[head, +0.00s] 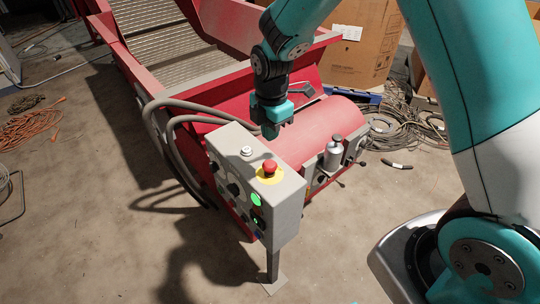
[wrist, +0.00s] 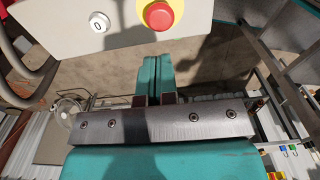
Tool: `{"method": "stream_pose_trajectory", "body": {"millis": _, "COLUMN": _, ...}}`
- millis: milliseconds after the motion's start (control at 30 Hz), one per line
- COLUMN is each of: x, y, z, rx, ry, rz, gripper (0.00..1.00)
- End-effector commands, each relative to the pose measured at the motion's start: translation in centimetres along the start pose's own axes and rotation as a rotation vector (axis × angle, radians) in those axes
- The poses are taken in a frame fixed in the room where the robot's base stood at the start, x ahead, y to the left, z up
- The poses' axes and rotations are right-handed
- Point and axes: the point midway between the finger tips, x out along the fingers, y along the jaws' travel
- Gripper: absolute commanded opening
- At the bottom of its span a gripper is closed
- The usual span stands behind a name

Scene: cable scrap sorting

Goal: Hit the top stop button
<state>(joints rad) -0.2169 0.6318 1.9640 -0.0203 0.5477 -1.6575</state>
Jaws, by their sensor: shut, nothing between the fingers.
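The red mushroom-head stop button (head: 269,167) sits on a yellow disc on the top face of a grey control box (head: 225,146). In the wrist view the red button (wrist: 158,14) is at the top edge, partly cut off, just beyond my fingertips. A white button marked 0 (wrist: 98,21) is on the same face, left of the red one; it also shows in the head view (head: 246,151). My gripper (head: 270,133) is shut and empty, pointing down. In the head view it appears just above the red button, with a gap between them; its fingertips (wrist: 154,60) touch nothing visible.
Green buttons (head: 256,199) and dark knobs are on the box's side. Grey hoses (head: 168,108) curve along its left. A red conveyor machine (head: 240,92) stands behind, with a grey metal canister (head: 333,154) to the right. Cables (head: 34,128) lie on the floor.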

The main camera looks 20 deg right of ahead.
Motion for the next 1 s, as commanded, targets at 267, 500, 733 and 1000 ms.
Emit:
{"method": "stream_pose_trajectory", "body": {"millis": 267, "x": 5.8, "y": -0.1, "z": 0.0, "rx": 0.0, "ry": 0.0, "rz": -0.004, "gripper": 0.0}}
{"method": "stream_pose_trajectory", "body": {"millis": 500, "x": 8.5, "y": 0.0, "z": 0.0, "rx": 0.0, "ry": 0.0, "rz": -0.001, "gripper": 0.0}}
{"method": "stream_pose_trajectory", "body": {"millis": 733, "x": 9.0, "y": 0.0, "z": 0.0, "rx": 0.0, "ry": 0.0, "rz": 0.0, "gripper": 0.0}}
{"method": "stream_pose_trajectory", "body": {"millis": 1000, "x": 9.6, "y": 0.0, "z": 0.0, "rx": 0.0, "ry": 0.0, "rz": 0.0, "gripper": 0.0}}
